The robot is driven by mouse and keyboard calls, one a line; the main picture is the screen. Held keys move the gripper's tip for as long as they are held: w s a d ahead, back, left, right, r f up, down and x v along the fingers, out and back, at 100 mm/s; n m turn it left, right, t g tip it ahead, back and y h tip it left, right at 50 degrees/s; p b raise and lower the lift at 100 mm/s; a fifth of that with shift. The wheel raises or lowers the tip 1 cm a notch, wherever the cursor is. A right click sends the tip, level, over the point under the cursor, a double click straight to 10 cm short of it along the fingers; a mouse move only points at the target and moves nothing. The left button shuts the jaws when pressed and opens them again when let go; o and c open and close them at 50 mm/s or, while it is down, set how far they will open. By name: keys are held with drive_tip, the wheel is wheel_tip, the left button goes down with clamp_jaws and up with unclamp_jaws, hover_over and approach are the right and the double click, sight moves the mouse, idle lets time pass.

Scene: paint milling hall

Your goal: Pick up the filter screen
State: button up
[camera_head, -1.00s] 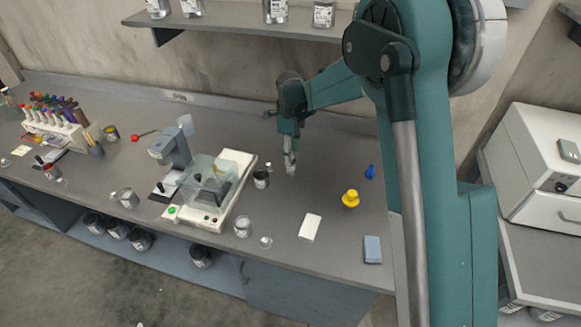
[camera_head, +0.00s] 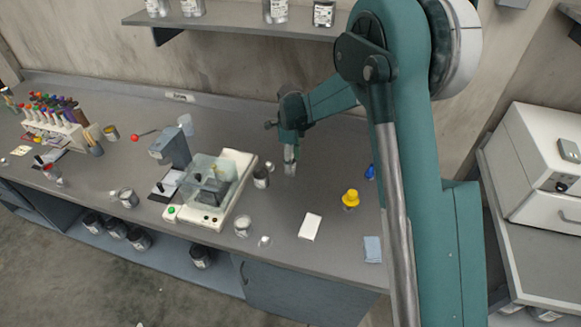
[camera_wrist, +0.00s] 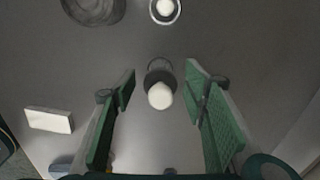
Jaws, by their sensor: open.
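My gripper (camera_head: 290,160) is open and points down over the grey bench, right of the balance. In the wrist view its two green-padded fingers (camera_wrist: 160,76) stand apart on either side of a small round item with a pale, domed top and a darker ring behind it (camera_wrist: 160,95). The pads show a gap to it on both sides. I cannot tell for sure whether this item is the filter screen. In the head view the spot under the gripper shows only a small pale shape, partly hidden by the fingers.
The balance (camera_head: 234,168) and a dark jar (camera_head: 261,177) stand left of the gripper. A yellow item (camera_head: 350,199), a blue item (camera_head: 370,172), a white card (camera_head: 310,227) and a blue cloth (camera_head: 373,250) lie to the right and front. The bench behind is clear.

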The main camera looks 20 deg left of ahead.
drive_tip(key=shift+f, duration=1.6)
drive_tip(key=shift+c, duration=0.5)
drive_tip(key=c, duration=1)
